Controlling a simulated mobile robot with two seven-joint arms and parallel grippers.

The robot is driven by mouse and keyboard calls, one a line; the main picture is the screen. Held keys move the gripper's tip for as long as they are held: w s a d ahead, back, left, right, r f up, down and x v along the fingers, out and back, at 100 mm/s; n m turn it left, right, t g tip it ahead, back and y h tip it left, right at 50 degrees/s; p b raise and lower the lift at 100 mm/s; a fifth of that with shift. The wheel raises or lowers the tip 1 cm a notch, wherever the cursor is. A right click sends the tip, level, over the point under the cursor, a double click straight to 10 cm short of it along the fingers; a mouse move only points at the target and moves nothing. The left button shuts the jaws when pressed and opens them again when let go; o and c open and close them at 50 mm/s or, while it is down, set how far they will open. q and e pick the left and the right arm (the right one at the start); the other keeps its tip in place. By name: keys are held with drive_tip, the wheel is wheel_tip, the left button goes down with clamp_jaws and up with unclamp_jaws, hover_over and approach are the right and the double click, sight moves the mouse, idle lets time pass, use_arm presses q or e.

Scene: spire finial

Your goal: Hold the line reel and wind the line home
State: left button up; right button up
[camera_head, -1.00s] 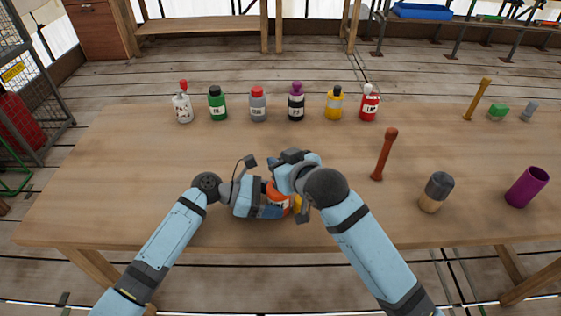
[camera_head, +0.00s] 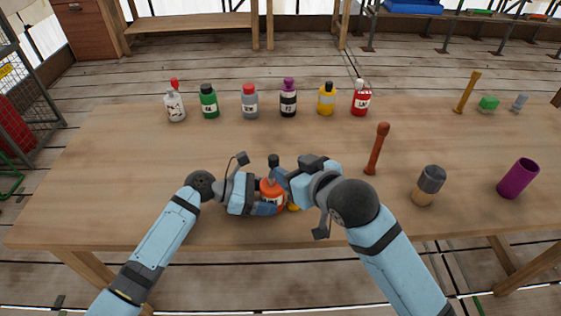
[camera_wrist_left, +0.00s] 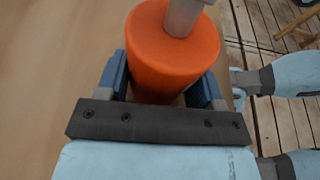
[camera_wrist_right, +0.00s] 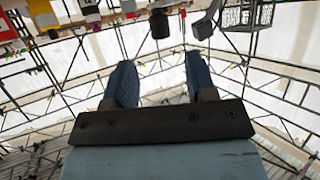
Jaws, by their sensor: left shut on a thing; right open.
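The orange line reel (camera_head: 268,189) is a short cylinder with a pale label. It stands near the table's front edge. In the left wrist view its orange top (camera_wrist_left: 170,50) carries a grey stem (camera_wrist_left: 184,14). My left gripper (camera_head: 266,208) is shut around its body, one blue finger on each side (camera_wrist_left: 168,88). My right gripper (camera_head: 281,177) is open, close beside the stem's dark top (camera_head: 273,160). The right wrist view shows nothing between its blue fingers (camera_wrist_right: 161,78). A small yellow part (camera_head: 293,207) shows beside the reel, partly hidden by my right arm.
Several labelled bottles (camera_head: 249,101) stand in a row at the back of the table (camera_head: 110,165). To the right are a brown-red post (camera_head: 376,149), a dark-topped tan cylinder (camera_head: 428,186) and a purple tube (camera_head: 517,179). The table's left part is clear.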

drive_tip(key=v, duration=0.3)
drive_tip(key=shift+s+d+r, duration=0.1)
drive_tip(key=shift+s+d, duration=0.1)
drive_tip(key=shift+s, duration=0.1)
use_arm(q)
drive_tip(key=o, duration=0.8)
drive_tip(key=shift+a, duration=0.1)
